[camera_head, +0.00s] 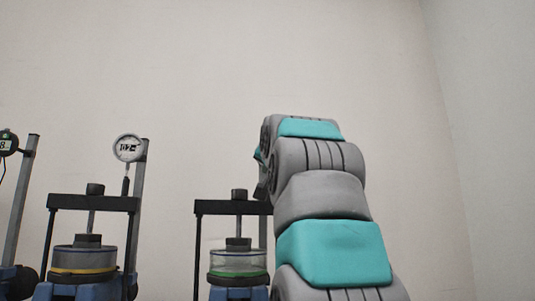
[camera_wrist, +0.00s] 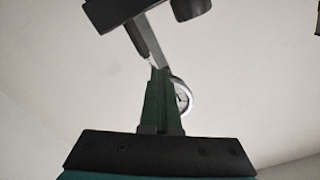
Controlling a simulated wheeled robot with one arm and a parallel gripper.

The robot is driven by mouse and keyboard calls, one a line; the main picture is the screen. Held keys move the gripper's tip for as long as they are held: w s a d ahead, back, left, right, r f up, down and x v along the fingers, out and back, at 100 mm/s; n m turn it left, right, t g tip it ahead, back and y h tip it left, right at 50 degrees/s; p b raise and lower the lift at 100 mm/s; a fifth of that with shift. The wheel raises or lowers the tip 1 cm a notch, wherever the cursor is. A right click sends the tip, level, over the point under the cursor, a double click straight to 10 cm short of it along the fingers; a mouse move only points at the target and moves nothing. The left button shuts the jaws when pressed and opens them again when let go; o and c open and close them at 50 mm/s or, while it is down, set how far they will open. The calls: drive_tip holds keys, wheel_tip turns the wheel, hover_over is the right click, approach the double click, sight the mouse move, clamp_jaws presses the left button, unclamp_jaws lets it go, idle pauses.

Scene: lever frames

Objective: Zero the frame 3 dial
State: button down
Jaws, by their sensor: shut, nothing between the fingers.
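My gripper (camera_wrist: 160,74) shows in the wrist view with its dark green fingers together and nothing between them. A round dial (camera_wrist: 184,96) with a pale face and light rim is partly hidden behind the fingers, so its reading cannot be made out. Whether the fingers touch it cannot be told. In the head view the right lever frame (camera_head: 228,207) stands partly behind my arm, and its dial is hidden. No frame numbers are readable, so I cannot tell which is frame 3.
The middle frame (camera_head: 92,203) carries a round dial (camera_head: 128,148) on a grey post. In the wrist view a black bar (camera_wrist: 115,12) and dark rod (camera_wrist: 137,37) lie beyond my fingers. The wall behind is bare.

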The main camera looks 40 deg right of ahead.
drive_tip(key=shift+w+a+r, duration=0.1)
drive_tip(key=shift+a, duration=0.1)
drive_tip(key=shift+w+a+r+p, duration=0.3)
drive_tip(key=shift+a+p, duration=0.1)
drive_tip(key=shift+a, duration=0.2)
drive_tip(key=shift+w+a+r+p, duration=0.25)
drive_tip(key=shift+a+r+p, duration=0.25)
drive_tip(key=shift+r+p, duration=0.05)
idle(0.3)
drive_tip(key=shift+a+f, duration=0.1)
drive_tip(key=b+v, duration=0.2)
drive_tip(key=v, duration=0.4)
drive_tip(key=shift+a+f, duration=0.15)
drive_tip(key=shift+a, duration=0.05)
idle(0.4)
drive_tip(key=shift+w, duration=0.1)
